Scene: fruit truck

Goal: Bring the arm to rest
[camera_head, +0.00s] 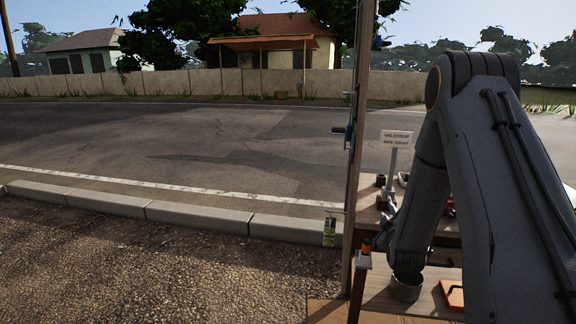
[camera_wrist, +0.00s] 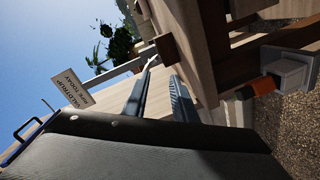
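My gripper (camera_wrist: 162,75) shows in the wrist view as two dark fingers standing apart, with wood visible through the gap and nothing held between them. My grey arm (camera_head: 440,150) fills the right of the head view and bends down toward the wooden stand. The gripper's fingers are small and hard to make out there, near the post and the stand's edge. The wrist view is tilted strongly to one side.
A wooden stand (camera_head: 445,239) lies under and behind my arm, with a small sign (camera_head: 397,138) and small items. An upright post (camera_head: 357,140) stands close left of the arm. An orange-tipped piece (camera_head: 366,246) also shows in the wrist view (camera_wrist: 265,86). Gravel and road lie open leftward.

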